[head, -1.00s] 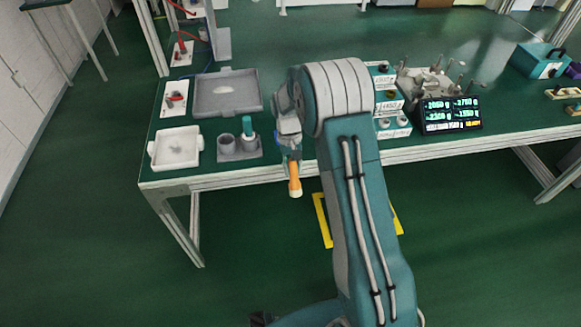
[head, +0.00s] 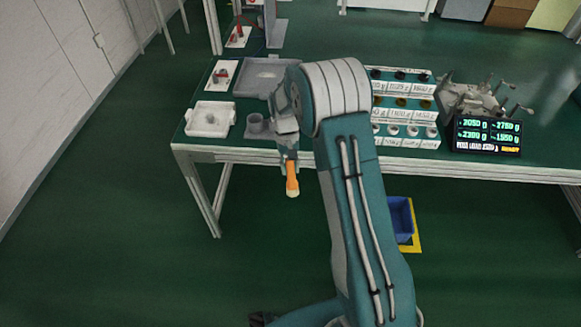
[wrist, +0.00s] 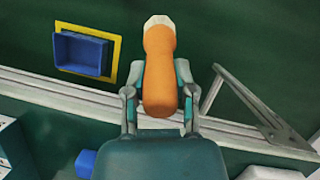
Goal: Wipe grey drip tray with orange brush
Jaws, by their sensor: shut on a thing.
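My gripper (wrist: 159,93) is shut on the orange brush (wrist: 158,70), whose pale tip points away from the gripper in the wrist view. In the head view the orange brush (head: 292,180) hangs below my gripper (head: 289,158), tilted slightly, in front of the bench's front edge. The grey drip tray (head: 250,82) lies flat on the bench behind and left of my gripper. My arm covers its right part. The brush is apart from the tray.
A white tray (head: 211,120) with a pale spot and a grey cup holder (head: 256,126) stand near the bench's front left. Labelled bins (head: 405,115), a display (head: 487,135) and a metal fixture (head: 470,98) are at right. A blue bin (head: 400,218) is on the floor.

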